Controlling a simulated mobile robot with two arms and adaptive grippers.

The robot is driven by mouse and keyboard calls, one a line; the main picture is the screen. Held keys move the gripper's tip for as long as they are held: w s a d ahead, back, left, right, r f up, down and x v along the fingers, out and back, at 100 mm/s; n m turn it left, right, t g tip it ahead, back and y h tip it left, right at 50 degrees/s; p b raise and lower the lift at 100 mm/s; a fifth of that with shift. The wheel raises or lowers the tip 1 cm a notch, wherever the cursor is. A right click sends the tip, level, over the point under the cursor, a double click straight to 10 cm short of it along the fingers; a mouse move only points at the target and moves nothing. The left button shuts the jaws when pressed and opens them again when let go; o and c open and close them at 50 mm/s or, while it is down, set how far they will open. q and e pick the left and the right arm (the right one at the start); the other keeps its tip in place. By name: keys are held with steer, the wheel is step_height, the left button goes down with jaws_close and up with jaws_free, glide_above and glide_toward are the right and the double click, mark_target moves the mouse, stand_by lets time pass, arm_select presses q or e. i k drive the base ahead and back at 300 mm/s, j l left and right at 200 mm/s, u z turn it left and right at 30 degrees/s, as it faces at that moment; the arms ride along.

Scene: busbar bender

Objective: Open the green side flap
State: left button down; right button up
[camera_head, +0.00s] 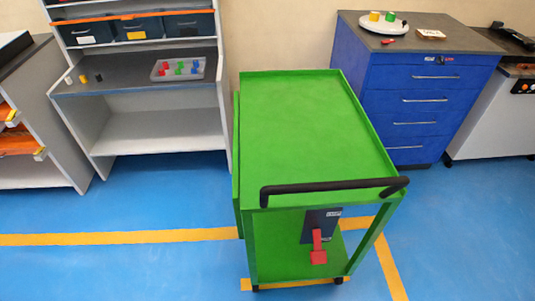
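A green cart (310,120) stands on the blue floor in the middle of the view. A thin green panel, seen nearly edge-on, hangs along the cart's left side and looks like the side flap (237,165). It hangs down, close against the cart. Its outer face is mostly hidden from here. A black handle bar (330,187) runs across the cart's near end. Below it are a dark plate (319,224) and a red part (318,250). Neither of my grippers is in view.
A grey workbench (150,80) with bins stands behind left. A blue drawer cabinet (415,95) stands close behind right of the cart. An orange-shelved unit (40,130) is at far left. The floor (150,200) left of the cart is clear.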

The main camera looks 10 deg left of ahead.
mark_target(236, 145)
steer(key=k+j, duration=0.1)
steer(key=j, duration=1.15)
